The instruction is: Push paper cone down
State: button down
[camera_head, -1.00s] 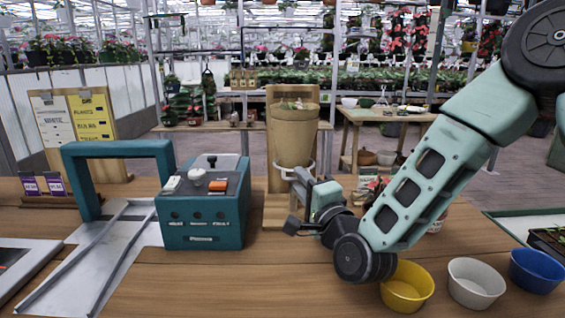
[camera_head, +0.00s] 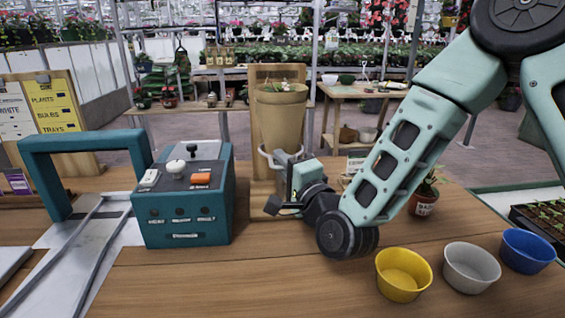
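The brown paper cone (camera_head: 280,122) stands upright in the white ring of a wooden stand (camera_head: 261,196). Its wide top is open, and some green and whitish plant matter shows at the rim. My gripper (camera_head: 272,180) is low at the right of the stand, beside the lower part of the cone and close to the ring. One dark finger points left. The other finger and the gap between them are unclear, so I cannot tell whether it is open or touches the cone.
A teal control box (camera_head: 186,205) with knobs stands left of the stand, beside a teal arch (camera_head: 85,150) over metal rails. Yellow (camera_head: 403,275), white (camera_head: 471,268) and blue (camera_head: 527,250) bowls stand front right. A potted plant (camera_head: 424,203) is behind my arm. The front middle tabletop is clear.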

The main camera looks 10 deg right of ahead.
notch_tip(320, 180, down, 4)
jog(key=b, duration=0.4)
jog(key=shift+r, duration=0.1)
jog(key=c, duration=1.5)
grip_release()
